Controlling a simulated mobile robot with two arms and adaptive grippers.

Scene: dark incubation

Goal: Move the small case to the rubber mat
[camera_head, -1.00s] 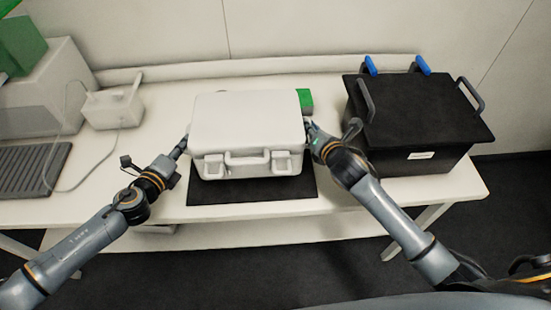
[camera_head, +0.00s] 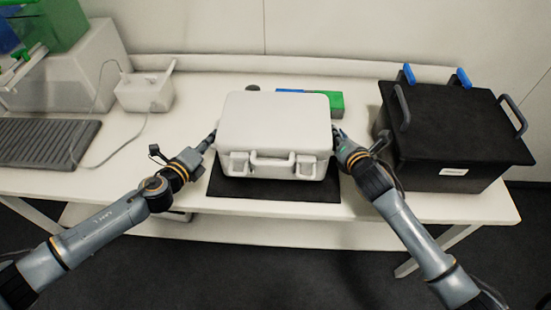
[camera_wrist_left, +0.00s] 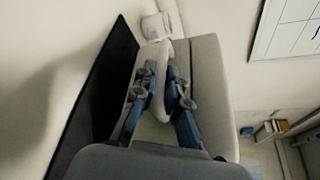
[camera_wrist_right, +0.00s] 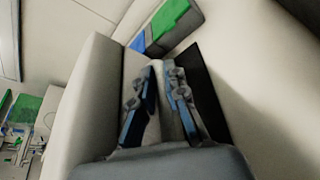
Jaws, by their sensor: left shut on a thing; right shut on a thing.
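The small case (camera_head: 275,122) is a pale grey hard case with a front handle and two latches. It is level, over the black rubber mat (camera_head: 275,198), whose front strip shows below it. I cannot tell whether its underside touches the mat. My left gripper (camera_head: 213,137) is shut on the case's left side; in the left wrist view its fingers (camera_wrist_left: 163,85) close around a pale side grip. My right gripper (camera_head: 337,135) is shut on the right side, and its fingers (camera_wrist_right: 160,80) show in the right wrist view.
A black lidded box (camera_head: 455,130) with grey handles and blue clips stands close right of my right arm. A green and blue block (camera_head: 322,103) lies behind the case. A white device (camera_head: 145,92) with a cable and a dark keyboard-like panel (camera_head: 45,142) are at left.

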